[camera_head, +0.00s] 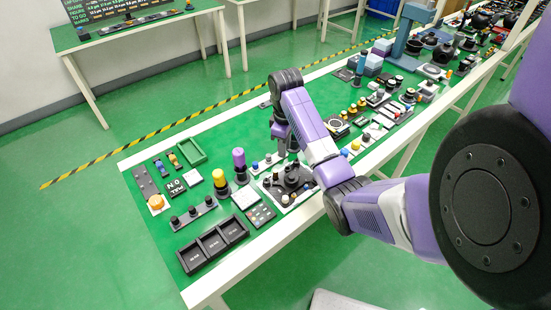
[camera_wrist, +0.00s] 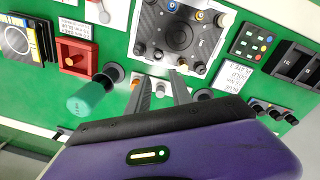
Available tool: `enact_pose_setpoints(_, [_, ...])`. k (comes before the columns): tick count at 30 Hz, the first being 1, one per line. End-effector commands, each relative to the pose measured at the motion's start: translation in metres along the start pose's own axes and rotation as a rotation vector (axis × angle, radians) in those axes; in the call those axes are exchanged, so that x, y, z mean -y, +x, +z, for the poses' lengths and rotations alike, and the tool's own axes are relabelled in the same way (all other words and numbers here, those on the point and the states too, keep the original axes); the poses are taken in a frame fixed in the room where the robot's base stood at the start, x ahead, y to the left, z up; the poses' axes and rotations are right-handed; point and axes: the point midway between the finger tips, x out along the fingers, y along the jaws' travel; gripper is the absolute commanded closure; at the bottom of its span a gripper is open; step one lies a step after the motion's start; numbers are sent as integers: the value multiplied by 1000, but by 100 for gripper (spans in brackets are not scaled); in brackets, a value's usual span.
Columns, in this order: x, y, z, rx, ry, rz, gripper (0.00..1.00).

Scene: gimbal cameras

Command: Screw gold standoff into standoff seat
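A dark carbon-look plate with a round black centre (camera_wrist: 180,36) lies ahead of my gripper in the wrist view; it also shows in the head view (camera_head: 290,180). Small round posts stand at its corners, one of them gold-coloured (camera_wrist: 199,15) near its far edge. I cannot tell which post or hole is the standoff seat. My gripper (camera_wrist: 161,75) has its two grey fingers apart, with nothing clearly held between them. It points at the plate's near edge. In the head view, my gripper (camera_head: 284,140) is above the table, behind the plate, its fingertips hard to make out.
A small orange piece (camera_wrist: 135,84) is beside the left finger. A yellow-and-black cylinder (camera_head: 220,183) and a purple-topped one (camera_head: 239,165) stand left of the plate. The green table (camera_head: 150,160) is crowded.

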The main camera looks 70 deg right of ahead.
Motion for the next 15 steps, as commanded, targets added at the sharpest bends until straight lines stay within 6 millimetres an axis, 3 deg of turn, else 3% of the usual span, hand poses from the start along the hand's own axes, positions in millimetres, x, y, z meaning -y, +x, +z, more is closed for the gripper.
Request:
enact_pose_setpoints(8, [5,-3,-2,2,-686,-1,74])
enact_pose_setpoints(15, [27,-5,-10,-11,-1333,-30,74])
